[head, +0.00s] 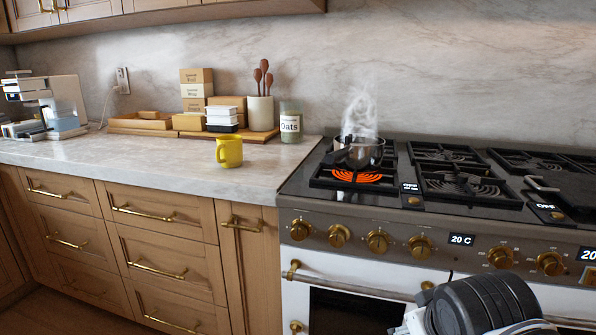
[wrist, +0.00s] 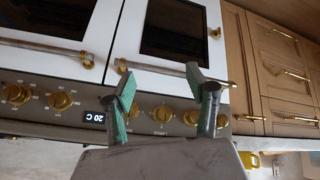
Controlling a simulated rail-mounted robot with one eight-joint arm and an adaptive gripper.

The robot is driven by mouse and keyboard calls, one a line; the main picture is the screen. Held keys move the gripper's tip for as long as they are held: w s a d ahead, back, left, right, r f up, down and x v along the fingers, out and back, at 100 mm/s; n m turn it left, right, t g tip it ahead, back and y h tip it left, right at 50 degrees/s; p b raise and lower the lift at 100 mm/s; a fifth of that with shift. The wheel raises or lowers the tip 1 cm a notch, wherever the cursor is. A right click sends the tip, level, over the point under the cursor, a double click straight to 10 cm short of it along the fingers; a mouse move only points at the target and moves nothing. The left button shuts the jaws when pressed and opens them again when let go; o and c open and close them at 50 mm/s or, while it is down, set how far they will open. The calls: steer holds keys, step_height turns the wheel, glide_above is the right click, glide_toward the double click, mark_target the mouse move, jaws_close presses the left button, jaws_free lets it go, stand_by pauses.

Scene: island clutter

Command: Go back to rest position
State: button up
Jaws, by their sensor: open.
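My gripper (wrist: 163,100) shows in the wrist view with its two green-padded fingers spread and nothing between them. It is in front of the stove's front panel (wrist: 172,118), which appears upside down there with its knobs and oven handles. I cannot tell the gap between the fingers and the stove. In the head view, a dark rounded part of my arm shows at the lower right, in front of the stove; the fingers are not visible there.
A yellow mug (head: 229,151) stands on the counter (head: 150,157). A steaming pot (head: 358,151) sits over a glowing burner (head: 357,176). Oven handles (head: 350,284) stick out from the stove front. A coffee machine (head: 55,105), boxes and an oats jar (head: 291,122) stand further back.

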steer(key=s+r+m+y+p, duration=0.1)
steer(key=s+r+m+p, duration=0.1)
steer(key=r+p, duration=1.5)
steer(key=shift+s+r+p, duration=0.25)
steer(key=shift+s+p, duration=0.1)
steer(key=shift+s, duration=0.25)
